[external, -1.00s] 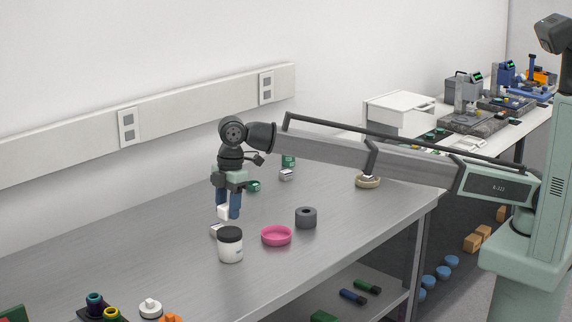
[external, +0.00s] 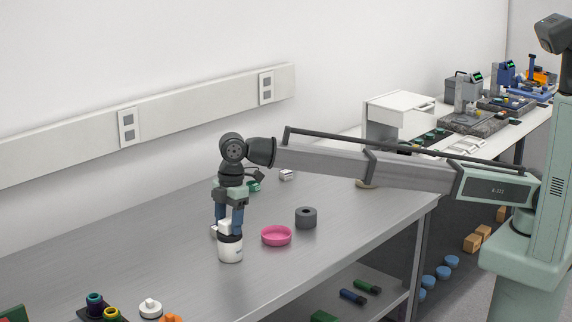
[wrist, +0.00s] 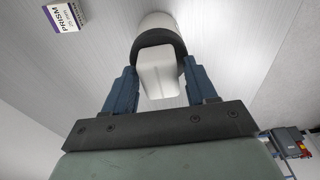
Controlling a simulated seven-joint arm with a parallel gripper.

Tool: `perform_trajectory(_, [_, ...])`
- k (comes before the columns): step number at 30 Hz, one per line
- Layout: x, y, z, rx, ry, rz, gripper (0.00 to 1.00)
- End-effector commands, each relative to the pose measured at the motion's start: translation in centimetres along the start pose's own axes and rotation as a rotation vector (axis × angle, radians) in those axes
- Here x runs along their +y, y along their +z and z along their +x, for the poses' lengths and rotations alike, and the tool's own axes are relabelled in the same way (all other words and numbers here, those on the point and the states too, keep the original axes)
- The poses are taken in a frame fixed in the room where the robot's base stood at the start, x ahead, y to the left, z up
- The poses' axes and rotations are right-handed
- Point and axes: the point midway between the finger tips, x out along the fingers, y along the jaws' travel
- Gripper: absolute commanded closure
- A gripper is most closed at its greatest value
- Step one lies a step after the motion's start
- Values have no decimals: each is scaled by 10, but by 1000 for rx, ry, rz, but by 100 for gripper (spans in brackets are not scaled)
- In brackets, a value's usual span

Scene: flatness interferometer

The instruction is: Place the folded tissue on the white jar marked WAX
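The folded tissue (external: 226,227) is a small white block between the blue fingers of my gripper (external: 230,230). In the wrist view the tissue (wrist: 160,80) sits between both fingertips, and my gripper (wrist: 161,84) appears shut on it. The white jar (external: 230,253) with a dark lid stands upright on the bench directly below. The tissue is at or just above the lid; I cannot tell if they touch. The jar (wrist: 158,19) also shows beyond the tissue in the wrist view. Its marking cannot be read.
A pink dish (external: 276,236) and a grey ring (external: 306,218) stand right of the jar. A box labelled PRISM (wrist: 64,17) lies nearby. Colored parts (external: 97,303) and a white knobbed piece (external: 150,308) are at the front left. The bench's left middle is clear.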

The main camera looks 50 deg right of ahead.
Motion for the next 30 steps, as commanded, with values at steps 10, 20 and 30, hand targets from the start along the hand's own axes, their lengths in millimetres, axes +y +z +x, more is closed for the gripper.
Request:
perform_trajectory(10, [0, 0, 0, 0, 0, 0, 31])
perform_trajectory(20, [0, -1, -34, 2, 1, 0, 31])
perform_trajectory(30, [1, -1, -95, 1, 1, 0, 31])
